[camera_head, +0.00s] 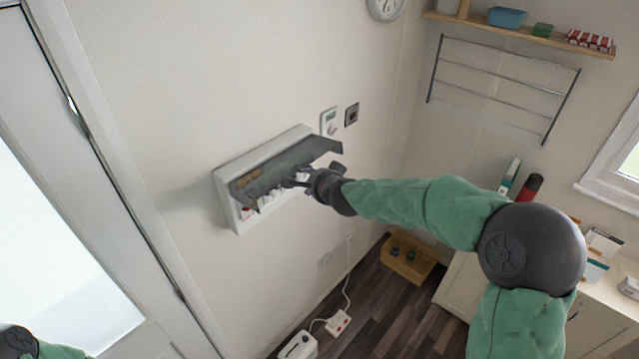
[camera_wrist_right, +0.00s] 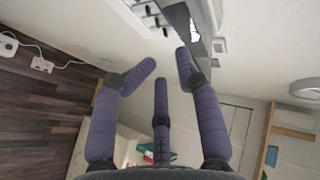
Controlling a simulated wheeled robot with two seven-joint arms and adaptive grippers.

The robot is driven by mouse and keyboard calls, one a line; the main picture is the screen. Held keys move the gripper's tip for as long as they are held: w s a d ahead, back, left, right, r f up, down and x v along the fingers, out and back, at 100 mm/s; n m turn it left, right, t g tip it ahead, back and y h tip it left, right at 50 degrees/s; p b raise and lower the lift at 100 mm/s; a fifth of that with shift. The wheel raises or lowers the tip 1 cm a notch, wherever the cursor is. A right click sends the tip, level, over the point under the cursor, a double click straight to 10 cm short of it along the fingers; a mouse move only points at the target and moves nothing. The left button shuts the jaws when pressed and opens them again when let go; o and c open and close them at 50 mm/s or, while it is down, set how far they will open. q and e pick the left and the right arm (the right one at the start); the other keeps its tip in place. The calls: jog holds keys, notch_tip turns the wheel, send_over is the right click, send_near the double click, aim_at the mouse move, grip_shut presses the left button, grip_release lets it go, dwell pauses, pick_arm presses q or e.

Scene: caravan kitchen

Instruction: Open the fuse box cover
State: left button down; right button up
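The white fuse box (camera_head: 226,204) is fixed to the wall in the head view. Its dark see-through cover (camera_head: 272,172) is swung up and sticks out from the box, with part of the switches showing below it. My right gripper (camera_head: 299,181) is at the cover's lower right part. In the right wrist view its purple fingers (camera_wrist_right: 166,65) are spread with nothing between them, and one fingertip is close to or against the cover (camera_wrist_right: 200,30); I cannot tell if they touch. My left gripper is out of view; only part of my left arm shows at bottom left.
A thermostat (camera_head: 328,122) and a dark switch (camera_head: 351,115) are on the wall just right of the box. A door (camera_head: 60,150) stands at left. A wooden crate (camera_head: 408,262) and a power strip (camera_head: 338,322) lie on the floor. The wall below the box is mostly clear.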

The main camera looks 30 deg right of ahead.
jog(key=v, duration=0.8)
jog(key=shift+a, duration=0.15)
